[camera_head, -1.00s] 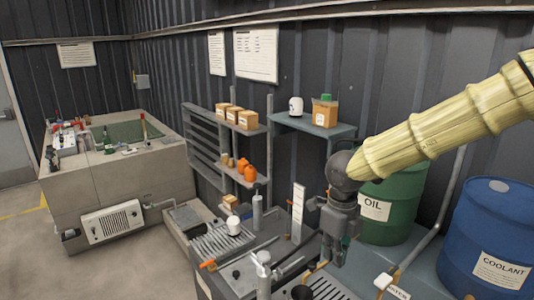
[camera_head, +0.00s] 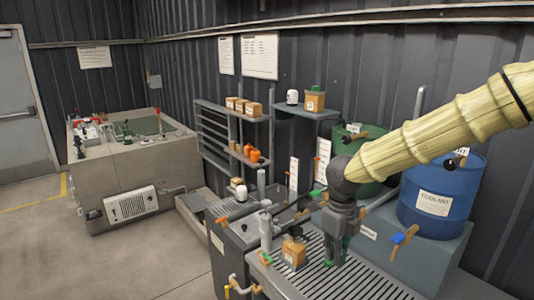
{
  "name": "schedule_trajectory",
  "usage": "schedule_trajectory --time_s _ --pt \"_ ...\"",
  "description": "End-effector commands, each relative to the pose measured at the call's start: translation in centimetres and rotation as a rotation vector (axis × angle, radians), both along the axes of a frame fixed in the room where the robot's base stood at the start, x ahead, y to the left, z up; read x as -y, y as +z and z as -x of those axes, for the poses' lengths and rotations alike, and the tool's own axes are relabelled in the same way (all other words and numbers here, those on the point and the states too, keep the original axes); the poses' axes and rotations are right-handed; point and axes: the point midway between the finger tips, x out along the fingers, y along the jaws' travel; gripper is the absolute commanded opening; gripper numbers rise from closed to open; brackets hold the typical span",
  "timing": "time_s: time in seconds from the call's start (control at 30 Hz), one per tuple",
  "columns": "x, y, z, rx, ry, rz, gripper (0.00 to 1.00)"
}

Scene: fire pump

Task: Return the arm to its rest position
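My arm reaches in from the right edge in a pale ribbed sleeve. My gripper (camera_head: 333,258) hangs at its end, pointing down over the slatted metal bench. The fingers are small and dark against the bench, and I cannot tell whether they are open or shut. A tan box (camera_head: 293,252) with a white label stands on the bench just left of my gripper, and it looks apart from it. I see nothing clearly held.
A grey slatted bench (camera_head: 345,283) lies below my gripper. A blue coolant drum (camera_head: 436,200) and a green drum (camera_head: 345,141) stand behind my arm. A wall shelf (camera_head: 300,112) holds a tan container. A concrete-coloured unit (camera_head: 150,165) stands left. The floor (camera_head: 150,262) at front left is clear.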

Motion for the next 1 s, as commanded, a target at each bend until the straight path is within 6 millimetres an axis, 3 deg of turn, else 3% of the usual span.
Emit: schedule_trajectory --time_s 0.2,0.37,0.67,1.0 --pt "1.3 -0.8 3.3 0.030 0.063 0.059 0.00" --pt "2.4 -3.4 3.4 0.028 0.131 0.116 0.00" --pt "5.2 -11.1 2.1 0.002 0.344 0.256 0.00" --pt "9.4 -21.6 6.9 -0.022 0.834 0.437 0.00"
